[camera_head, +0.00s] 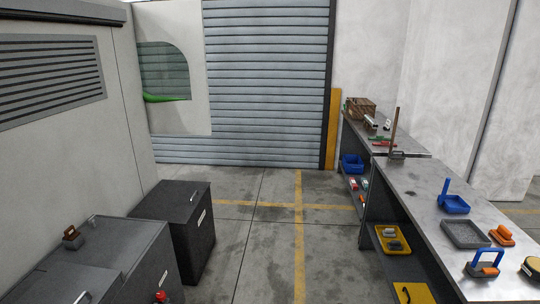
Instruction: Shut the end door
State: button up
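A pale panel (178,22) with a rounded window (163,72) stands out from the far end of the large grey cabinet (130,120) at left. It looks like the end door, standing open, but I cannot be sure. The slatted shutter shows through its window. A green curved bar (166,98), perhaps a handle, crosses the lower part of the window. The panel's hinge side is hidden behind the cabinet. My gripper is not in view.
Two dark bins (178,215) (95,252) stand along the cabinet at left. A long workbench (430,190) with tools and trays lines the right. A roller shutter (268,80) closes the back. The concrete floor (262,245) between is clear, with yellow lines.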

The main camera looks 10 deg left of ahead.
aim_at(170, 36)
jog(key=i, duration=2.8)
jog(key=i+u, duration=0.15)
jog(key=i, duration=0.4)
jog(key=i+l+u, duration=0.15)
jog(key=i, duration=0.4)
jog(key=i+l+u, duration=0.1)
jog(key=i+l, duration=0.15)
jog(key=i, duration=0.25)
jog(key=i+l+u, duration=0.15)
jog(key=i+u, duration=0.2)
jog(key=u, duration=0.15)
jog(key=i+l+u, duration=0.35)
jog(key=u, duration=0.15)
jog(key=i+l+u, duration=0.25)
jog(key=l+u, duration=0.2)
jog(key=i+l+u, duration=0.2)
jog(key=l+u, duration=0.8)
jog(key=i+l+u, duration=0.1)
jog(key=l+u, duration=0.25)
jog(key=l, duration=0.4)
jog(key=l+u, duration=0.35)
jog(key=l, duration=0.4)
jog(key=i, duration=0.8)
jog(key=i+j+u, duration=0.3)
jog(key=j, duration=0.25)
jog(key=i+j+u, duration=0.35)
jog(key=i+j, duration=0.05)
jog(key=j, duration=0.05)
